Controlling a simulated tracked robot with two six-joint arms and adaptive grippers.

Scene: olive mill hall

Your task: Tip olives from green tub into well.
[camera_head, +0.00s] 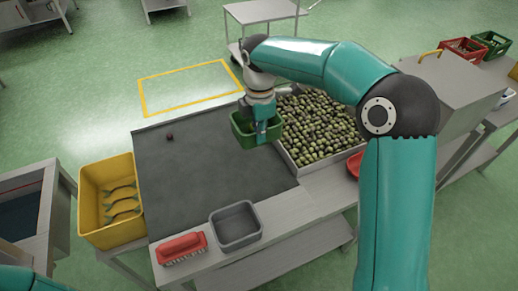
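The green tub (242,138) hangs at the left edge of the olive-filled well, where the dark mat meets it. My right gripper (264,127) reaches down over the tub and is shut on its wall, with a finger showing on the near outer side. The tub looks roughly upright. Its inside is mostly hidden by the gripper, so I cannot tell what it holds. The well (297,168) is a shallow metal-rimmed bay full of green and dark olives. My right forearm hides its far right part. My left gripper is out of view.
The dark mat (200,180) is bare except for a small dark red object (170,137). A grey tub (236,240) and a red brush (182,247) lie along the front edge. A yellow crate (95,190) stands left. A red item (354,163) sits right of the well.

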